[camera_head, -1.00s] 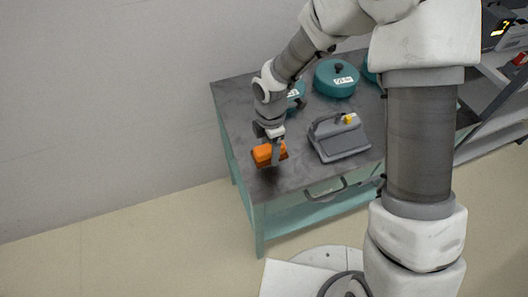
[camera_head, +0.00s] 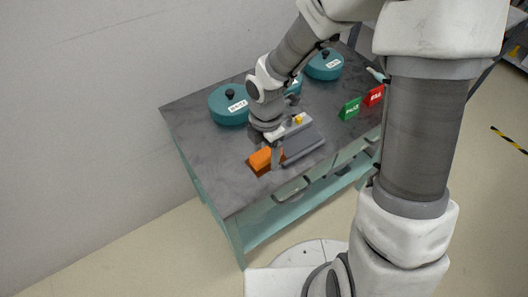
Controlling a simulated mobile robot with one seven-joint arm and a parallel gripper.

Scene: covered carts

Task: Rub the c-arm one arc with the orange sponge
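The orange sponge (camera_head: 261,160) is at my gripper (camera_head: 274,157), over the front left part of the dark tabletop (camera_head: 205,165). My gripper points down and is shut on the sponge; one finger shows on its right side. I cannot tell whether the sponge touches the table. Just right of it is a grey device (camera_head: 304,147) with a sloped panel, a light top bar and a yellow knob, partly behind my wrist. I cannot identify a c-arm or its arc in this view.
Teal lidded pots with white labels, one at the left (camera_head: 228,106) and one at the back (camera_head: 323,66), stand on the table; another is mostly hidden by my arm. A green sign (camera_head: 350,109) and a red sign (camera_head: 374,97) stand right.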

